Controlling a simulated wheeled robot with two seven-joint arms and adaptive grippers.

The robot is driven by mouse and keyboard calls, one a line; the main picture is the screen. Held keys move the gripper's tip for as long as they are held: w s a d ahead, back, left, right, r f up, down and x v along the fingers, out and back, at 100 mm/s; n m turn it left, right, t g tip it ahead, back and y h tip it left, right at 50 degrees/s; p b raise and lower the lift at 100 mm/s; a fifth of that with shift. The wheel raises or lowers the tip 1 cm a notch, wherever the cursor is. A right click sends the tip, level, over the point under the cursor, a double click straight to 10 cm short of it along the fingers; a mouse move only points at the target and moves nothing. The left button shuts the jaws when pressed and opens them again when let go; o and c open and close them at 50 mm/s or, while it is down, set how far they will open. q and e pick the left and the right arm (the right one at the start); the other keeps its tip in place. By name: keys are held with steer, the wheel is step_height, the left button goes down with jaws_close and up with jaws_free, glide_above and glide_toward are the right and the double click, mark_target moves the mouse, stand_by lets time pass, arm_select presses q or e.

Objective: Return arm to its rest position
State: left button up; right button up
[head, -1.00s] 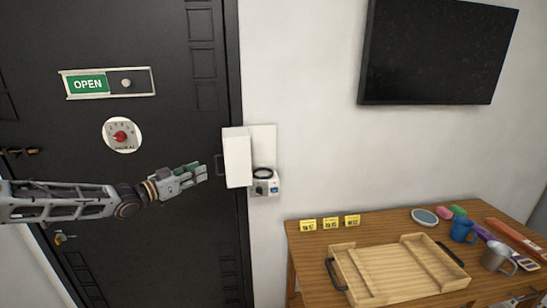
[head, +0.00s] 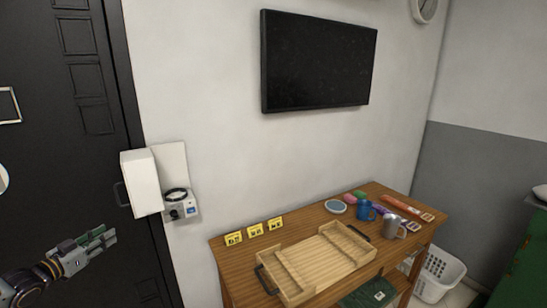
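My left gripper (head: 108,236) is at the lower left of the head view, in front of the black door (head: 50,150). It points right and slightly up, and it appears to hold nothing. Its fingers lie close together at this angle, so whether they are open or shut is unclear. It is apart from the wall unit and the table. My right arm and gripper are not in view.
A white wall box (head: 141,183) with a device (head: 183,207) is right of the gripper. A wooden table (head: 232,257) holds a wooden tray (head: 285,290), yellow tags (head: 255,230), mugs (head: 366,210) and small items. A white basket (head: 440,275) stands beyond. A screen (head: 318,60) hangs above.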

arm_select(q)
step_height(320, 180, down, 14)
steer(key=a+g+y, duration=0.1)
steer(key=a+y, duration=0.1)
steer(key=s+d+f+n+g+y, duration=0.15)
steer(key=s+f, duration=0.35)
steer(key=f, duration=0.6)
steer(key=s+f+g+y, duration=0.15)
steer(key=s+f, duration=0.35)
steer(key=f, duration=0.6)
steer(key=s+d+f+n+g, duration=0.15)
steer(key=s+f, duration=0.35)
steer(key=f, duration=0.7)
steer(key=s+d+f+g, duration=0.2)
steer(key=s+d+f, duration=0.45)
steer(key=s, duration=0.35)
steer(key=s+d+f+m+g, duration=0.1)
steer(key=s+d+f+g, duration=0.2)
steer(key=s+d+f, duration=0.45)
steer(key=s+d+f+g, duration=0.2)
steer(key=s+d+f, duration=0.2)
steer(key=s+f, duration=0.6)
steer(key=s+d+f+g, duration=0.1)
steer(key=s+d+g, duration=0.2)
steer(key=s+d, duration=0.6)
steer(key=s, duration=0.4)
steer(key=shift+s+d+m+h, duration=0.3)
steer(key=shift+s+d, duration=0.05)
steer(key=shift+a, duration=0.1)
